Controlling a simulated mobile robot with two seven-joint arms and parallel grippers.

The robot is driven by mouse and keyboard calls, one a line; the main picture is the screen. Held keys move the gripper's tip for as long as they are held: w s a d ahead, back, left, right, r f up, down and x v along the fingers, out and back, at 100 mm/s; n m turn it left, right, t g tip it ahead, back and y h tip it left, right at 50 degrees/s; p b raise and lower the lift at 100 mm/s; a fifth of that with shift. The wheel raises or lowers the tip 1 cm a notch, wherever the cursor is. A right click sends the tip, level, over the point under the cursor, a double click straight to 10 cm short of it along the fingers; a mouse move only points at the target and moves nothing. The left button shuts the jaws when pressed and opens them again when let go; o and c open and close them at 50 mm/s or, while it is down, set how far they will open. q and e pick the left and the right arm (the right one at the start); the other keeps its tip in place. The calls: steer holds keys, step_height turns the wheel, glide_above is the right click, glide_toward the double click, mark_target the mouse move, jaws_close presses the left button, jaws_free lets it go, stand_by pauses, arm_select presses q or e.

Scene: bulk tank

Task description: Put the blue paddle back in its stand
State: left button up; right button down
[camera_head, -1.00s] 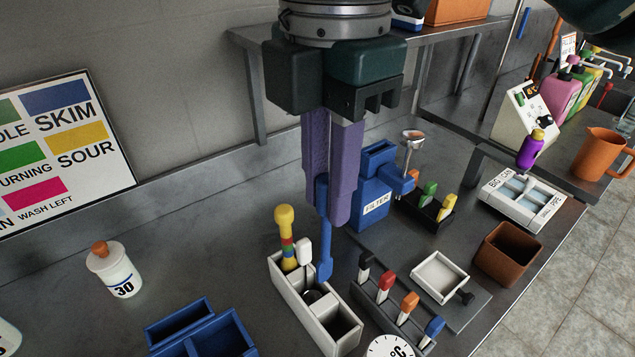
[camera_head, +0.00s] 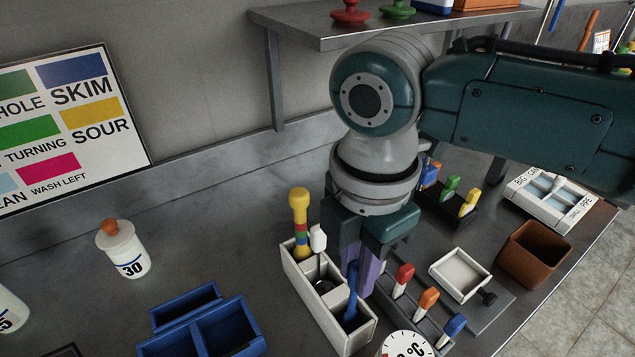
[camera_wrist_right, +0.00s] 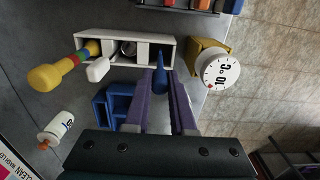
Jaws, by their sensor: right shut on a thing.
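The blue paddle (camera_head: 351,298) is held upright in my right gripper (camera_head: 362,277), which is shut on it with purple fingers. The paddle's lower end shows at the front compartment of the white stand (camera_head: 297,277); how deep it sits is hard to tell. In the right wrist view the blue paddle (camera_wrist_right: 160,82) is between the fingers, its tip at the stand's right-hand compartment. A yellow banded stick (camera_head: 299,215) and a white-handled tool (camera_head: 318,240) stand in the stand's other compartments. My left gripper is not in view.
A rack of coloured handles (camera_head: 403,278) stands close right of the stand, and a round dial (camera_head: 408,346) is near its front. A blue divided box (camera_head: 222,328) lies left. A white tray (camera_head: 461,273) and brown bin (camera_head: 533,255) are right. The bench at left is mostly clear.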

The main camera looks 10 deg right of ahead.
mark_target(353, 299)
steer(key=shift+f+b, duration=0.3)
steer(key=shift+f, duration=1.45)
steer(key=shift+f, duration=0.15)
steer(key=c, duration=0.8)
jaws_free()
steer(key=shift+o, duration=0.2)
